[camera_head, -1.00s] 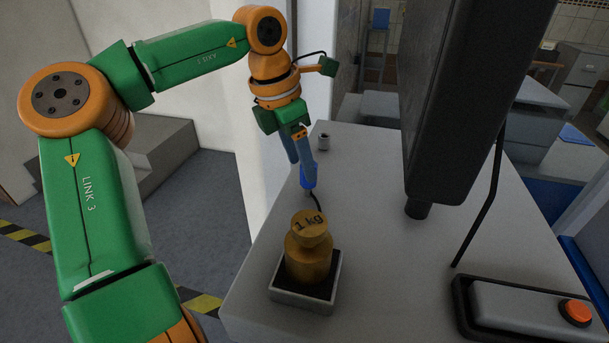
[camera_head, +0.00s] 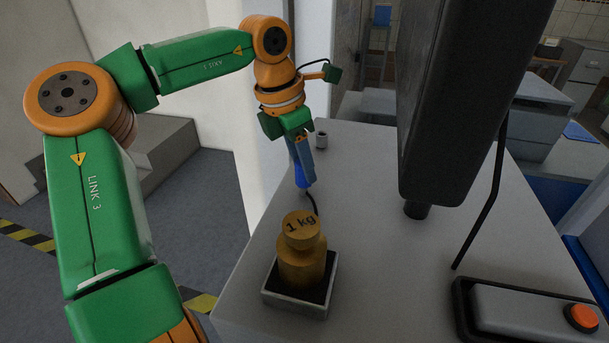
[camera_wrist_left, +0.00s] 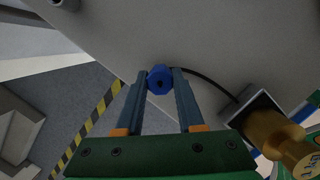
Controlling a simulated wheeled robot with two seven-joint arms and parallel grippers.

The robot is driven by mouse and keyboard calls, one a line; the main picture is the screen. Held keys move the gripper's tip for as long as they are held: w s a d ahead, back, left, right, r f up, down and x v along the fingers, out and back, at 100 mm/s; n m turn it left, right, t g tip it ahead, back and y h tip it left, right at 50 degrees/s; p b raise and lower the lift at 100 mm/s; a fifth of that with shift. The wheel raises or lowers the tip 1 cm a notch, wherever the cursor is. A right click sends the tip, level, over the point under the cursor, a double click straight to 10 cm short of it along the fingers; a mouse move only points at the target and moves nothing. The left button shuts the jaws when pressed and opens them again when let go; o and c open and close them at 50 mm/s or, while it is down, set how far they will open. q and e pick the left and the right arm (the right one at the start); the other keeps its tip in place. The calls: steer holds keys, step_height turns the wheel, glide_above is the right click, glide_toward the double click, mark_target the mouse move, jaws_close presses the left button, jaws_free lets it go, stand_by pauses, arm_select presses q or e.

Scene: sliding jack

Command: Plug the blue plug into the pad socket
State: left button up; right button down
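The blue plug (camera_head: 301,176) is between the fingertips of my left gripper (camera_head: 303,182), above the grey table top. The left wrist view shows the blue plug (camera_wrist_left: 160,78) filling the gap between both fingers (camera_wrist_left: 160,88), its round end with a dark centre toward the camera. A black cable runs from the plug toward the square pad (camera_head: 292,306), which has a grey rim and dark top. A brass 1 kg weight (camera_head: 303,252) stands on the pad. I cannot make out a socket on the pad. My right gripper is not in view.
A large dark panel (camera_head: 455,110) rises at the right on a short post. A box with an orange button (camera_head: 582,317) lies front right. The table's left edge is near my gripper.

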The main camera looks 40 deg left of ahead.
arm_select(q)
steer(key=shift+s+r, duration=0.1)
jaws_close()
steer(key=p+v, duration=0.2)
steer(key=shift+w+r, duration=0.25)
steer(key=shift+r, duration=1.25)
